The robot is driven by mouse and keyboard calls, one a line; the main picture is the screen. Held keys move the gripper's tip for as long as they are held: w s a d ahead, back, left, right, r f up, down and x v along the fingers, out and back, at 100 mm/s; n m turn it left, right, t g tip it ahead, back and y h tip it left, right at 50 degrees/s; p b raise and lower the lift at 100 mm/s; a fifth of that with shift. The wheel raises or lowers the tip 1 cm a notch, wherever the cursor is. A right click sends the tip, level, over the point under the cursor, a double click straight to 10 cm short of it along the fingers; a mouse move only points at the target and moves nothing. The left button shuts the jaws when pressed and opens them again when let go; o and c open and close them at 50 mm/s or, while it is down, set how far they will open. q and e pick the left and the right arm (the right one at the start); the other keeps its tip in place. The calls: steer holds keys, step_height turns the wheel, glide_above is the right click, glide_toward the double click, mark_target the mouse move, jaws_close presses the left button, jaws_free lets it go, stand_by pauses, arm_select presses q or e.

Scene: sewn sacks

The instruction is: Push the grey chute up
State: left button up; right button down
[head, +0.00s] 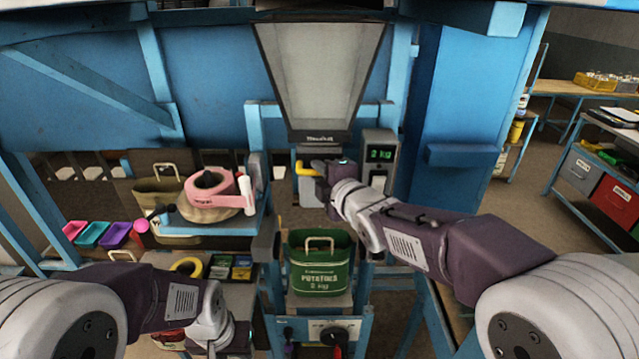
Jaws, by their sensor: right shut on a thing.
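A tapered grey hopper (320,70) hangs at the top centre, its narrow end down. Below its mouth is a grey chute (309,190) with a yellow handle (308,169) across its upper front. My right gripper (323,169) reaches in from the right and is shut at the yellow handle; its wrist hides part of the chute's right side. A green sack (320,265) marked potatoes, 2 kg, stands upright on a small platform below the chute, apart from it. My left gripper (217,345) is low at the left; its fingers are not clearly visible.
A scale display (380,155) reading 2 kg is just right of the chute. Coloured trays (92,234) lie at far left. A blue post (450,120) stands at right.

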steer(key=shift+r, duration=0.85)
steer(key=c, duration=1.4)
jaws_free()
steer(key=shift+f, duration=0.2)
steer(key=shift+s+d, duration=0.15)
steer(key=shift+s, duration=0.2)
steer(key=b+v, duration=0.1)
steer(key=v, duration=0.7)
steer(key=shift+s+r, duration=0.2)
